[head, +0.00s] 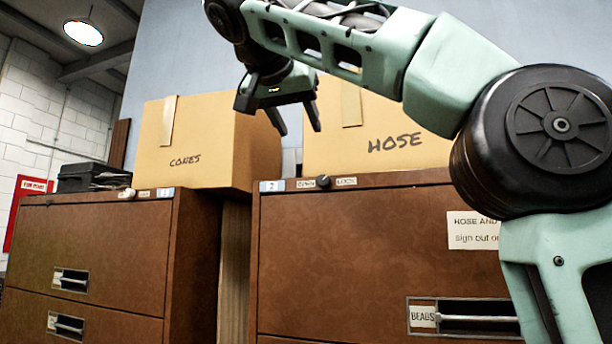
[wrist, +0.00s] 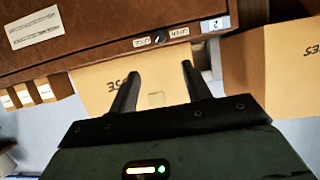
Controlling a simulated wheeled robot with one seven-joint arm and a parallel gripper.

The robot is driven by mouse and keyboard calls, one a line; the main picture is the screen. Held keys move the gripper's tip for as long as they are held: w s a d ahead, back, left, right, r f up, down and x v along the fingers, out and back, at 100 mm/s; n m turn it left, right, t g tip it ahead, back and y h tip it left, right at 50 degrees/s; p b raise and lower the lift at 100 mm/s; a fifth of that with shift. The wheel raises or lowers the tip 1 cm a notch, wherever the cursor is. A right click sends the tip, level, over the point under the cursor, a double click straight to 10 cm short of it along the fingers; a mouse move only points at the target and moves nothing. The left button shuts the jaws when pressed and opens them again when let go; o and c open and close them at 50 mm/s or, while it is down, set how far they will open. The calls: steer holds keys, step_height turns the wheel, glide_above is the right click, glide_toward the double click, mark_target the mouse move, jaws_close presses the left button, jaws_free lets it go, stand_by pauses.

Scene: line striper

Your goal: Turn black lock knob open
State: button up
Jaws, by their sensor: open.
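The black lock knob (head: 323,181) sits on the top rail of the right brown cabinet (head: 350,250), between two small white labels. It also shows in the wrist view as a small dark round knob (wrist: 158,37) with a pale mark, beyond my fingertips and roughly in line with the gap between them. My gripper (head: 300,131) is open and empty, above and slightly left of the knob, in front of the boxes. Both fingers of my gripper (wrist: 160,70) show in the wrist view, apart from the knob. The wrist picture appears upside down.
A "HOSE" box (head: 400,135) stands on the right cabinet, behind the knob. A "CONES" box (head: 190,145) stands on the left cabinet (head: 95,250), which has a pale knob (head: 127,193). The right cabinet has a "BEADS" drawer handle (head: 480,318) below.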

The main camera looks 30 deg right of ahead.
mark_target(323, 179)
steer(key=p+x, duration=0.1)
steer(key=x, duration=1.6)
steer(key=shift+s+f, duration=0.1)
steer(key=shift+f, duration=0.05)
steer(key=c, duration=1)
